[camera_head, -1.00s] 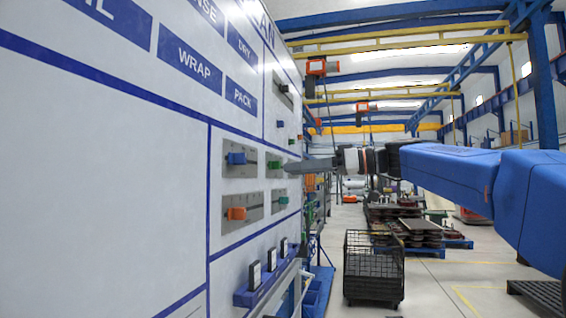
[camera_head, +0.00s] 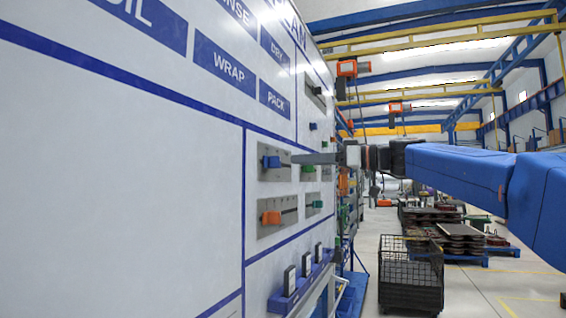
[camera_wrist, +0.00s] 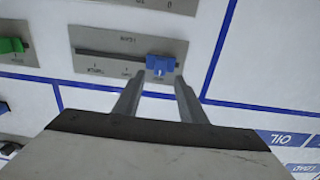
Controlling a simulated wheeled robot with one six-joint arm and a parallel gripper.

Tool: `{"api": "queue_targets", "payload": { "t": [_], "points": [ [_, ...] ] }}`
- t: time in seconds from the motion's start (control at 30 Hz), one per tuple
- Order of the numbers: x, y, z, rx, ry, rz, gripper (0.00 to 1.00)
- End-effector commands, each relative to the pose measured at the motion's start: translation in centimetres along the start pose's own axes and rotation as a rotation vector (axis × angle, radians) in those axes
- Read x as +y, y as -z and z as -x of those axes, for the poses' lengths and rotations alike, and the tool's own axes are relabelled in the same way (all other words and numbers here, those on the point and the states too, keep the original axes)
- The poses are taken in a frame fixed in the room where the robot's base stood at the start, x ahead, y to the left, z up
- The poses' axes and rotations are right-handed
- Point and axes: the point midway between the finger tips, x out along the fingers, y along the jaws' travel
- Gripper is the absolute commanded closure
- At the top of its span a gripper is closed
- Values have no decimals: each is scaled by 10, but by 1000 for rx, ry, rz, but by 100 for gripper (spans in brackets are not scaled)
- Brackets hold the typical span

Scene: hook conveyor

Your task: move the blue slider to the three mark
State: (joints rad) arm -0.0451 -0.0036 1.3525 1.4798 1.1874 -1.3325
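The blue slider (camera_head: 271,162) sits on a grey plate (camera_head: 290,174) on the white board in the head view. In the wrist view the blue slider (camera_wrist: 160,66) is at the right end of a dark horizontal slot (camera_wrist: 110,54), which runs left from it. The marks beside the slot are too small and blurred to read. My gripper (camera_head: 295,158) reaches toward the slider from the right in the head view. In the wrist view my gripper (camera_wrist: 161,76) is open, with one fingertip to each side of the slider's near edge. I cannot tell whether either finger touches it.
An orange slider (camera_head: 271,218) is on another plate below. A green slider (camera_wrist: 12,45) is on the neighbouring plate. A blue rack (camera_head: 290,295) juts from the board lower down. A black wire cart (camera_head: 410,275) stands on the floor.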

Motion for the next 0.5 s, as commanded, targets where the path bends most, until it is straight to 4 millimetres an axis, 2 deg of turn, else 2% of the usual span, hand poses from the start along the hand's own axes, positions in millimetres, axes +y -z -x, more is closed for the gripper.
{"api": "queue_targets", "payload": {
  "t": [0.1,0.3,0.5],
  "points": [
    [-1,-1,-22,0,3,-1,62],
    [0,-1,-51,0,3,-2,62],
    [0,0,-66,0,1,-1,62]
  ]
}}
